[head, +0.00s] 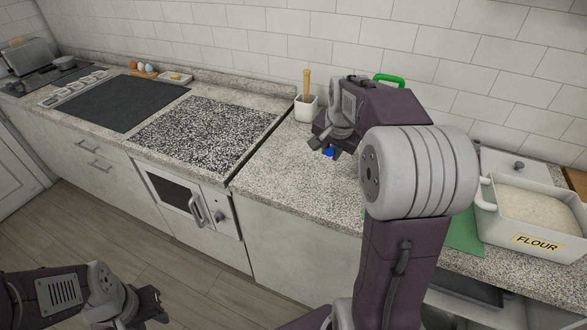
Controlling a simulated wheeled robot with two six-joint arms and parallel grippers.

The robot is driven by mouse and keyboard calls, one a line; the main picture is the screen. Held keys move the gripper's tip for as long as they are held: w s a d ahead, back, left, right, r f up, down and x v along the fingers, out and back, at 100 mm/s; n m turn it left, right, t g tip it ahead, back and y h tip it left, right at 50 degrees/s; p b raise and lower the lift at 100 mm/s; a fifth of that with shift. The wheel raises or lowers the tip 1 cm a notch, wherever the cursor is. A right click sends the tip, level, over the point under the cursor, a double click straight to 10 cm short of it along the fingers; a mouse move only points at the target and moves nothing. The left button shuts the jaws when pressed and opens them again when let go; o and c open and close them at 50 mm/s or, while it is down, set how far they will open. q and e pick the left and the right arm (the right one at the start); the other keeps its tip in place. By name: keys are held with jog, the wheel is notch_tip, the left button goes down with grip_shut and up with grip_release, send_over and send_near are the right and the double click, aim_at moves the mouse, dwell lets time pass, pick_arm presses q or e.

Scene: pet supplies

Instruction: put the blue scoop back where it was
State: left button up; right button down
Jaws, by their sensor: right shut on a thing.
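My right gripper (325,148) is shut on the blue scoop (330,152) above the speckled counter. Only a small blue part of the scoop shows. The rest is hidden by the gripper and my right arm. My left gripper (156,304) is low at the bottom left, over the floor and away from the counter. Its jaws are too small and edge-on to tell open from shut.
A white crock (306,109) with a wooden-handled tool stands by the wall. A green handle (388,79) shows behind my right arm. A FLOUR bin (535,243) and green mat (465,236) are at right. Bare counter (290,180) lies left of my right arm.

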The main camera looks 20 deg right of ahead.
jog(key=shift+s+a, duration=0.2)
jog(key=w+a+f, duration=0.1)
jog(key=w+f, duration=0.2)
jog(key=w+a+f, duration=0.2)
jog(key=w+f, duration=0.2)
jog(key=w+a+f, duration=0.1)
jog(key=w+f, duration=0.2)
jog(key=shift+w+a+f, duration=0.2)
jog(key=shift+w+a, duration=0.05)
jog(key=shift+w, duration=0.05)
jog(key=shift+w+f, duration=0.1)
jog(key=shift+f, duration=0.35)
pick_arm(q)
jog(key=shift+a+f, duration=0.1)
jog(key=shift+a, duration=0.05)
pick_arm(e)
jog(key=shift+f, duration=0.1)
jog(key=c, duration=1.3)
grip_release()
pick_arm(q)
jog(key=shift+f, duration=0.15)
